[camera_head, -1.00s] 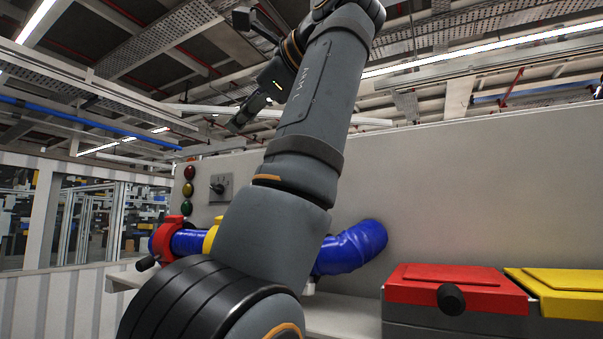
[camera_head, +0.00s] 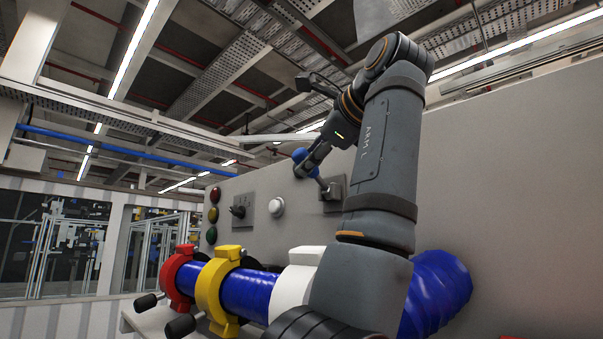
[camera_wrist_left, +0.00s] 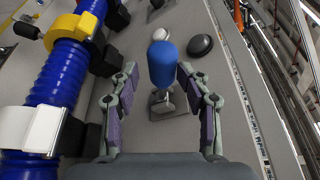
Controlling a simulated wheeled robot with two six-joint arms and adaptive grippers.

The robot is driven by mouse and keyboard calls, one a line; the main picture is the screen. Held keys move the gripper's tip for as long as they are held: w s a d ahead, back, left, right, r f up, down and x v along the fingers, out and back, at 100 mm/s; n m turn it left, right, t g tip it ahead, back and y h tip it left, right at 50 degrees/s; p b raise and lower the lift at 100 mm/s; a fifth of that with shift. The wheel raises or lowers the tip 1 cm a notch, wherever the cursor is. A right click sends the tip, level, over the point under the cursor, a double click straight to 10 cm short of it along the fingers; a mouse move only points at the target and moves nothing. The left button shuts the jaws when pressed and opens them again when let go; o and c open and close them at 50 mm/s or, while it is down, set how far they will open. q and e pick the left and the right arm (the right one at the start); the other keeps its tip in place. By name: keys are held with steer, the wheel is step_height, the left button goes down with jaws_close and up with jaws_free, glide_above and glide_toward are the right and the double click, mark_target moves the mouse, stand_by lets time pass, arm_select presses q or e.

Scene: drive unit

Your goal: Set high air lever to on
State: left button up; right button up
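A lever with a blue knob (camera_head: 300,155) sits on a square grey plate (camera_head: 333,192) on the light grey panel. Its knob points up and to the left in the head view. In the left wrist view the blue knob (camera_wrist_left: 162,64) stands between the two fingers of my left gripper (camera_wrist_left: 157,74), with gaps on both sides. The left gripper (camera_head: 317,157) is open and close to the lever in the head view, partly overlapping it. Labels on the lever plate cannot be read. My right gripper is not in view.
Another, dark lever (camera_head: 238,210), a white round button (camera_head: 276,206) and red, yellow and green lamps (camera_head: 213,215) are on the panel at left. A blue hose (camera_head: 245,292) with red, yellow and white collars runs below. A black round knob (camera_wrist_left: 200,46) shows in the wrist view.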

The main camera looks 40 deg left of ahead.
arm_select(q)
steer(key=w+a, duration=0.1)
steer(key=w+a+f, duration=0.1)
steer(key=w+a, duration=0.1)
steer(key=w, duration=0.1)
steer(key=shift+w+a+f, duration=0.1)
steer(key=shift+a+f, duration=0.25)
steer(key=x, duration=0.3)
steer(key=shift+s+a+p, duration=0.15)
steer(key=shift+s+p, duration=0.15)
steer(key=shift+s+d+r, duration=0.2)
steer(key=shift+s+d, duration=0.15)
steer(key=shift+s, duration=0.15)
steer(key=shift+c, duration=0.4)
steer(key=shift+w, duration=0.2)
steer(key=shift+c, duration=1.2)
steer(key=shift+w+f, duration=0.1)
steer(key=shift+w, duration=0.05)
steer(key=shift+c, duration=1.2)
jaws_close()
steer(key=shift+a, duration=0.1)
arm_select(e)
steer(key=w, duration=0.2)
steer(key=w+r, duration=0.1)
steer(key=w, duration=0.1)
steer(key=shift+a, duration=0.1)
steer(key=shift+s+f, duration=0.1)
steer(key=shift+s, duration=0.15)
